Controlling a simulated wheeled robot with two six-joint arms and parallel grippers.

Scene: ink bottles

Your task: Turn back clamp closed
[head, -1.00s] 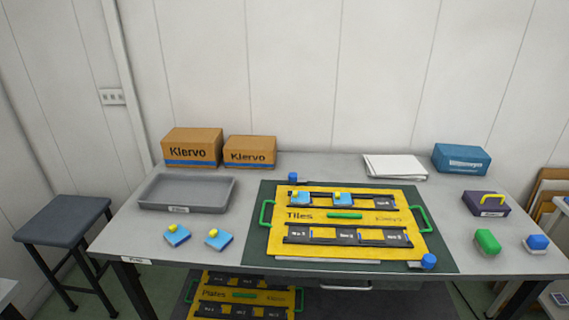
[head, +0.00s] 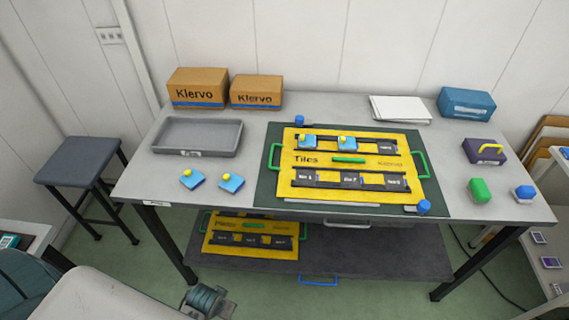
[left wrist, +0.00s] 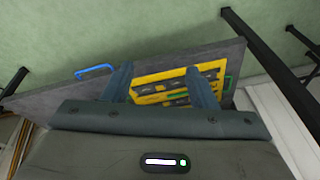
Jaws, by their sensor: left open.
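A yellow board (head: 352,160) marked "Tiles" lies on a dark green mat (head: 437,194) on the table. A blue-knobbed clamp (head: 299,119) stands at the board's back left edge. A second blue-knobbed clamp (head: 424,206) is at the front right corner, with a pale bar beside it. The back clamp's bar is too small to make out. In the left wrist view my left gripper (left wrist: 158,68) is open and empty, facing the lower shelf, away from the clamps. My right gripper is not in view.
A grey tray (head: 198,151), two cartons (head: 197,94) and two loose blue tiles (head: 192,179) are on the left. A purple block (head: 484,159), a green block (head: 480,190) and a blue box (head: 467,108) are right. Another yellow board (head: 250,250) lies on the lower shelf.

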